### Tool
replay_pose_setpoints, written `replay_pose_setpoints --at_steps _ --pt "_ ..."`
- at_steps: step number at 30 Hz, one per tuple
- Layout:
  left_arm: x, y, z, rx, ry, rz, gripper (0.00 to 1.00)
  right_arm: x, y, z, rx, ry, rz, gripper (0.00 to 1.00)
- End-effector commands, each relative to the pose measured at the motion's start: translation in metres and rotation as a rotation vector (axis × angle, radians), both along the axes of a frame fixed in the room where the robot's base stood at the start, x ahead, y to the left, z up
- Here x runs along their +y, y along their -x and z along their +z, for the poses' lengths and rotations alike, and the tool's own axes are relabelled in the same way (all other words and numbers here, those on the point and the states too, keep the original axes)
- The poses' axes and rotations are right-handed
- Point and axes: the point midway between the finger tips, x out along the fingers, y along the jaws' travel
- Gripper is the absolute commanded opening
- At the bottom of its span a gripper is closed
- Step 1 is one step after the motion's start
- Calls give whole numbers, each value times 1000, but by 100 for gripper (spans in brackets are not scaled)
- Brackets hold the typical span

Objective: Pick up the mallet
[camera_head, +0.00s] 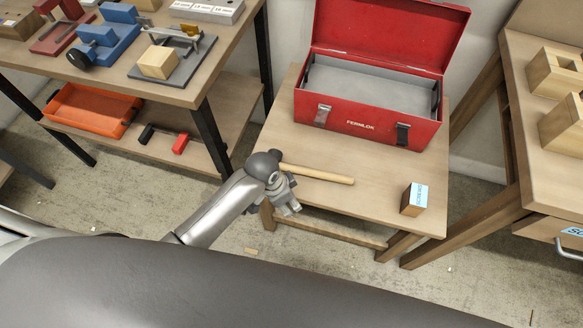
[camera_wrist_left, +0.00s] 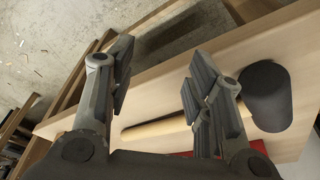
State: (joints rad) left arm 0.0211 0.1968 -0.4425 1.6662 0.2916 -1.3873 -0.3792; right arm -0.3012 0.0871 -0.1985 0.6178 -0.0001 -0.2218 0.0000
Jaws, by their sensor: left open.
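The mallet lies on the small wooden table (camera_head: 385,190), in front of the red toolbox. Its pale wooden handle (camera_head: 320,175) points right in the head view. Its head there is hidden by, or hard to tell from, my wrist. In the left wrist view the mallet's dark cylindrical head (camera_wrist_left: 266,96) is to the right, beyond one finger, and the handle runs left behind that finger. My left gripper (camera_head: 291,197) is open and empty at the table's left front edge, close to the mallet; its spread fingers (camera_wrist_left: 160,85) show in the wrist view. My right gripper is not seen.
The open red toolbox (camera_head: 370,120) stands at the table's back. A small block with a blue label (camera_head: 413,200) stands at the right front. A workbench with tools (camera_head: 185,90) is at left, with an orange tray (camera_head: 92,111) below. Another wooden bench (camera_head: 545,150) is at right.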

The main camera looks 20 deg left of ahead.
Motion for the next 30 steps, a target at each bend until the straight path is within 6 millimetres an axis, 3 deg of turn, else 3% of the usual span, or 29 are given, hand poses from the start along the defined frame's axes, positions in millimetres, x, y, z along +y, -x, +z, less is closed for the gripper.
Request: replay_pose_setpoints --at_steps 8,12,18,22,30 --pt "-10 -58 39 6 -80 -337 47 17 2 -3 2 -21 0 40" --pt "-2 -87 66 29 -151 -524 47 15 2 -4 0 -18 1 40" --pt "12 -109 93 66 -218 -674 47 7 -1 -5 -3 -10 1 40" --pt "15 -112 92 78 -229 -705 47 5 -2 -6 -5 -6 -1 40" --pt "15 -112 51 79 -230 -707 47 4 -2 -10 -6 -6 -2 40"
